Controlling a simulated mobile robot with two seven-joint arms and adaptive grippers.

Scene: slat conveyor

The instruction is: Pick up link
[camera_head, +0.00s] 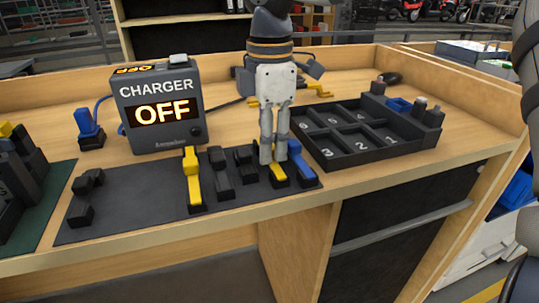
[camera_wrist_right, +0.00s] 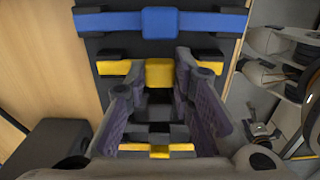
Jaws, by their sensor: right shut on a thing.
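My right gripper (camera_head: 273,161) points straight down over the dark mat (camera_head: 130,208). It is shut on a yellow and black link (camera_head: 280,178), which stands at the mat's right part. In the right wrist view the fingers (camera_wrist_right: 152,105) lie on both sides of this link, with its yellow block (camera_wrist_right: 159,73) between and beyond them. A blue and black link (camera_head: 300,168) is just to its right; it also shows in the wrist view (camera_wrist_right: 160,22). Dark links (camera_head: 220,176) and another yellow link (camera_head: 193,182) stand to the left. The fingers partly hide the held link. My left gripper is not in view.
A charger box (camera_head: 158,110) reading OFF stands behind the mat. A black numbered compartment tray (camera_head: 345,160) is close on the right. A small black piece (camera_head: 84,200) lies at the mat's left end. A dark stand (camera_head: 18,185) is at far left. The mat's left-middle is clear.

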